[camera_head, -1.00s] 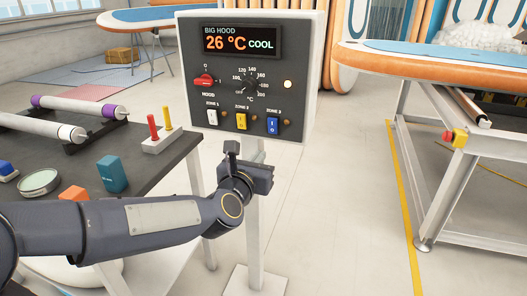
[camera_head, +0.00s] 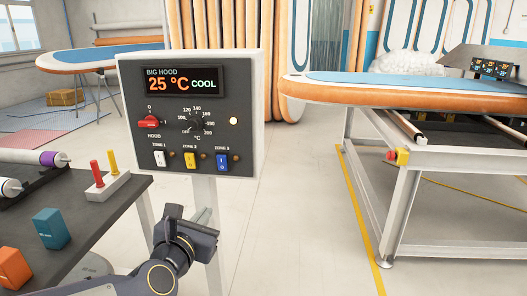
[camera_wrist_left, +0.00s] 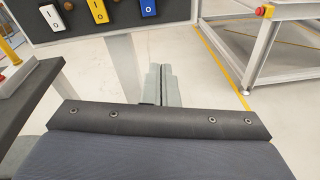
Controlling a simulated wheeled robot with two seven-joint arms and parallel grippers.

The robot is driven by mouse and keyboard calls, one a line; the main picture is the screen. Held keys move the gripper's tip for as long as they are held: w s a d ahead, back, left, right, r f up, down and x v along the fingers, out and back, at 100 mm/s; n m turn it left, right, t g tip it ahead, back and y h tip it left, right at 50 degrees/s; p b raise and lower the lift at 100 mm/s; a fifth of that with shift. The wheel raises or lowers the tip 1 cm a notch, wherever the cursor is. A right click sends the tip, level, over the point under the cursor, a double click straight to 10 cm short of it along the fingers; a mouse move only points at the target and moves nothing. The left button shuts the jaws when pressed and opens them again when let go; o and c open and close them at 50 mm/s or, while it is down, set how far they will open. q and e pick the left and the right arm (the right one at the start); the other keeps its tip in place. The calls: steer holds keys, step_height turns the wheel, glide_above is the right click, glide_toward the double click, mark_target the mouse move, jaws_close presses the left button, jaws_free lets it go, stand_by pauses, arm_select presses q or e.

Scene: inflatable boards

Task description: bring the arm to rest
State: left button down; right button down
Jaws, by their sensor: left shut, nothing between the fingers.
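My left arm comes in from the bottom left in the head view, with its dark wrist in front of the panel's post. My left gripper (camera_head: 203,216) is low, below the control panel (camera_head: 245,110) and apart from it. Its grey fingers also show in the left wrist view (camera_wrist_left: 160,84), shut together with nothing between them. The panel reads BIG HOOD, 25 °C, COOL. Its red hood knob (camera_head: 149,122) points left-right, and a lamp (camera_head: 233,121) at its right glows. My right gripper is not in view.
A dark bench (camera_head: 110,205) at left holds rollers, a red and yellow peg stand (camera_head: 107,186), a teal block (camera_head: 51,228) and an orange block (camera_head: 14,268). An inflatable board (camera_head: 400,92) lies on a white frame (camera_head: 384,216) at right. The floor between is clear.

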arm_select(q)
steer(key=s+a+f+m+g+h, duration=0.15)
steer(key=s+f+m+g, duration=0.45)
steer(key=s+m, duration=0.75)
steer(key=s+a+f+m+g+h, duration=0.15)
steer(key=s+f+m+g, duration=0.4)
steer(key=s+m, duration=0.85)
step_height(320, 180, up, 17)
steer(key=w+m+y+p, duration=0.1)
steer(key=w+m+p, duration=0.1)
steer(key=p, duration=1.7)
steer(key=shift+w+a+r+m+t, duration=0.15)
steer(key=shift+w+m+t, duration=0.15)
steer(key=shift+m, duration=0.45)
